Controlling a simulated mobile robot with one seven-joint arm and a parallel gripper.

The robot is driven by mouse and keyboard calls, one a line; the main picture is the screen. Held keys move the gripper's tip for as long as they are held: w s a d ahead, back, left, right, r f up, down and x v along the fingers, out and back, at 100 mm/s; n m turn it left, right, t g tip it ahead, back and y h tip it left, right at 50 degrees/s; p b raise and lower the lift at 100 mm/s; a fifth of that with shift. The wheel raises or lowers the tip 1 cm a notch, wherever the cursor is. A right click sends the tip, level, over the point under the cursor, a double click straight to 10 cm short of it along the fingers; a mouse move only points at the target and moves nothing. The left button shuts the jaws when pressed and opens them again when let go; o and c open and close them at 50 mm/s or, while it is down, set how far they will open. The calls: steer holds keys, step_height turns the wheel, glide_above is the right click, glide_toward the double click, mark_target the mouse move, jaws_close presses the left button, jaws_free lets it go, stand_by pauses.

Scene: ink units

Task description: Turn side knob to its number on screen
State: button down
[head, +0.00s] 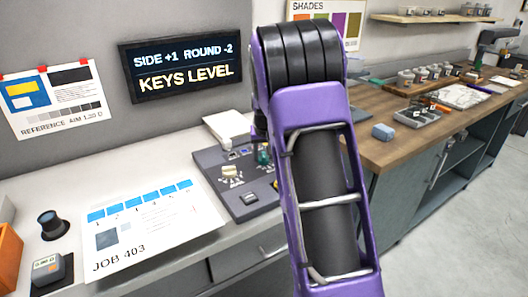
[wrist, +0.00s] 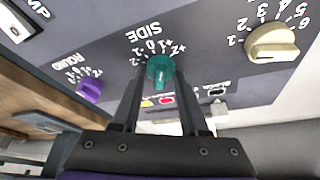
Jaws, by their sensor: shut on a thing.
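The screen (head: 182,65) reads "SIDE +1 ROUND -2" and "KEYS LEVEL". The side knob (wrist: 160,72) is teal green and sits under the word SIDE, with a scale from -2 to +2 around it, upside down in the wrist view. My gripper (wrist: 161,80) is shut on the knob, one finger on each side. I cannot tell for sure which number its pointer faces. The knob stands on a dark control panel (head: 215,160).
A purple ROUND knob (wrist: 89,89) and a cream numbered knob (wrist: 272,42) flank the side knob. A lamp switch (wrist: 18,20) is at the panel's corner. A JOB 403 sheet (head: 150,235) lies left of the panel.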

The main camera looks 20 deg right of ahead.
steer(key=shift+m, duration=0.4)
steer(key=shift+c, duration=2.1)
jaws_free()
steer(key=p+v, duration=0.1)
steer(key=v, duration=1.6)
steer(key=shift+s+a+r, duration=0.15)
steer(key=shift+a, duration=0.15)
